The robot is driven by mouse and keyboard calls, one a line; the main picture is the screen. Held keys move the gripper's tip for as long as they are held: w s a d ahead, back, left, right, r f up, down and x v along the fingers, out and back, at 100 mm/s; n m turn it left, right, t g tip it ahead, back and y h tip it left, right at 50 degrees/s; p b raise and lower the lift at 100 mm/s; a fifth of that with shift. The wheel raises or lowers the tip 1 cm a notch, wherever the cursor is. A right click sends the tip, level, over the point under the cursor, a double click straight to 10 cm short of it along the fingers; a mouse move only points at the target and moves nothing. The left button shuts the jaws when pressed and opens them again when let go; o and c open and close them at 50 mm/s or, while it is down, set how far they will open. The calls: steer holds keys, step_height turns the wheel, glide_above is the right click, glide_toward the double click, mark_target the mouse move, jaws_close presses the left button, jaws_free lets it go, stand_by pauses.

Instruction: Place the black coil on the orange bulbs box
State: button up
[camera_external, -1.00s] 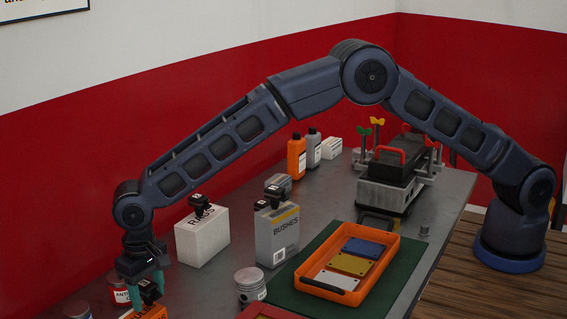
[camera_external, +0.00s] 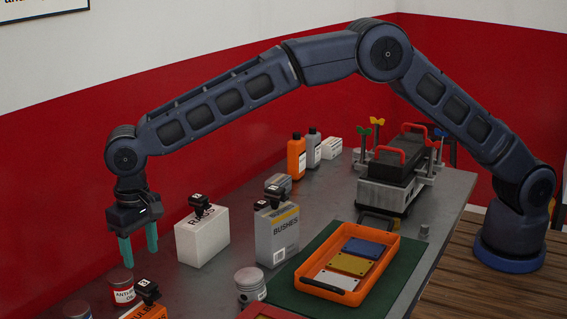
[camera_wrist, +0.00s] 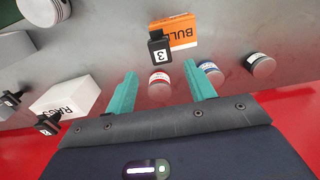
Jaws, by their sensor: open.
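The orange bulbs box (camera_external: 147,314) is at the bottom left of the external view, partly cut off. A black coil (camera_external: 148,290) sits on top of it. In the wrist view the coil, marked 3 (camera_wrist: 160,51), overlaps the orange bulbs box (camera_wrist: 184,41) near its edge. My gripper (camera_external: 138,254) is open and empty, its teal fingers pointing down above the box and clear of the coil. The open fingers also show in the wrist view (camera_wrist: 159,72). Other black coils sit on the white rags box (camera_external: 203,238) and the grey bushes box (camera_external: 278,236).
An antifreeze-like red-labelled can (camera_external: 122,288) and a blue-labelled can (camera_external: 77,310) stand left of the bulbs box. A piston (camera_external: 250,286) and an orange tray (camera_external: 385,272) with coloured plates are to the right. An engine trainer (camera_external: 385,190) stands farther back.

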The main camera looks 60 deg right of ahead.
steer(key=shift+r, duration=0.6)
steer(key=shift+r, duration=0.1)
steer(key=s+d+r+t, duration=0.1)
steer(key=d+r, duration=0.9)
steer(key=d, duration=0.4)
steer(key=s+d+r, duration=0.2)
steer(key=d+r, duration=0.8)
steer(key=d, duration=0.3)
steer(key=s+d+r+t, duration=0.1)
steer(key=s+d+r, duration=0.2)
steer(key=d, duration=0.3)
steer(key=s+d+r, duration=0.2)
steer(key=s+d, duration=0.1)
steer(key=d, duration=0.3)
steer(key=s+d+r+t, duration=0.1)
steer(key=s+d+r, duration=0.1)
steer(key=s+d, duration=1.3)
steer(key=s+d+f, duration=0.3)
steer(key=s+d, duration=0.1)
steer(key=s, duration=0.4)
steer(key=s+d+f+t, duration=0.1)
steer(key=s+d+f, duration=0.2)
steer(key=s, duration=0.6)
steer(key=shift+s+d+f+t, duration=0.3)
steer(key=shift+d+f, duration=0.05)
steer(key=shift+d, duration=0.65)
